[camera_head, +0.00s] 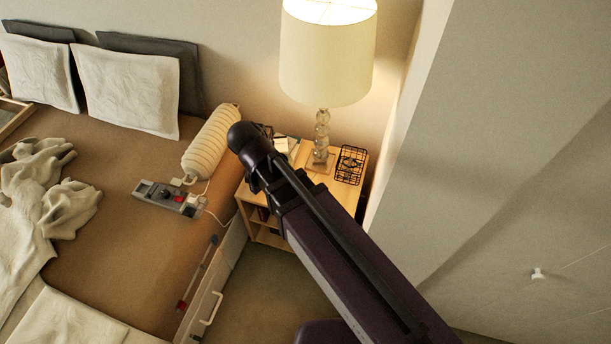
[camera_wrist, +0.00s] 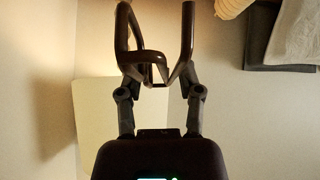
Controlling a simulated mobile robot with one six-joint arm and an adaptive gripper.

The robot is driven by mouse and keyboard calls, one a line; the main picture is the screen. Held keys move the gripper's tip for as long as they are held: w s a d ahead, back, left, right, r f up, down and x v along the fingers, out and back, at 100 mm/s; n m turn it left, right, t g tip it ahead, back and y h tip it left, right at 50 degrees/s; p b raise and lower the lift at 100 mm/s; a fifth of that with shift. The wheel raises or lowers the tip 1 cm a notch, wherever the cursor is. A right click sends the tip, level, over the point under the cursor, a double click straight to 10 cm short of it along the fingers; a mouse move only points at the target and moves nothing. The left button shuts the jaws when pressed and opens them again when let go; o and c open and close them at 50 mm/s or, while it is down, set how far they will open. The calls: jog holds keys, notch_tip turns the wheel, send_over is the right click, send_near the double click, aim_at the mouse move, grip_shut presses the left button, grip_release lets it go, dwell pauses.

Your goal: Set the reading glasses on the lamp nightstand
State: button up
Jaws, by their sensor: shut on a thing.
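The lamp nightstand (camera_head: 247,213) is a light wooden unit with open shelves, standing between the bed and the wall. In the wrist view my gripper (camera_wrist: 157,82) is shut on a dark brown, thin-framed thing that looks like the reading glasses (camera_wrist: 187,35), with its long arms pointing up in the picture. In the head view my arm covers the gripper and the glasses, and its end is in front of the nightstand's left rear part. I cannot tell the height of the glasses above the top.
A lamp (camera_head: 327,55) with a cream shade stands at the back of the nightstand top. A black wire rack (camera_head: 350,165) is right of it, books (camera_head: 286,148) left. The bed holds a bolster (camera_head: 210,145) and a grey control box (camera_head: 170,198).

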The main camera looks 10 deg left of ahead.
jog(key=w+d+f+m+h+b, duration=0.1)
jog(key=d+f+m+b, duration=0.1)
jog(key=f+b, duration=1.3)
jog(key=w+d+f+m+h+b, duration=0.1)
jog(key=w+d+f+m+b, duration=0.1)
jog(key=f+b, duration=1.3)
jog(key=w+d+f+m+h+b, duration=0.2)
jog(key=d+f+b, duration=0.1)
jog(key=f+b, duration=1.2)
jog(key=shift+d+f+g, duration=0.15)
jog(key=shift+d+g, duration=0.05)
jog(key=shift+g, duration=0.2)
jog(key=shift+w+a, duration=0.1)
jog(key=shift+w, duration=0.05)
jog(key=w+a, duration=0.3)
jog(key=w, duration=0.1)
jog(key=w+a+f+b, duration=0.1)
jog(key=w+a, duration=0.2)
jog(key=w, duration=0.1)
jog(key=w+a, duration=0.3)
jog(key=w, duration=0.1)
jog(key=shift+w+a+f+b, duration=0.25)
jog(key=shift+w+a+b, duration=0.05)
jog(key=shift+f+b, duration=1.8)
jog(key=shift+f, duration=0.15)
jog(key=o, duration=1)
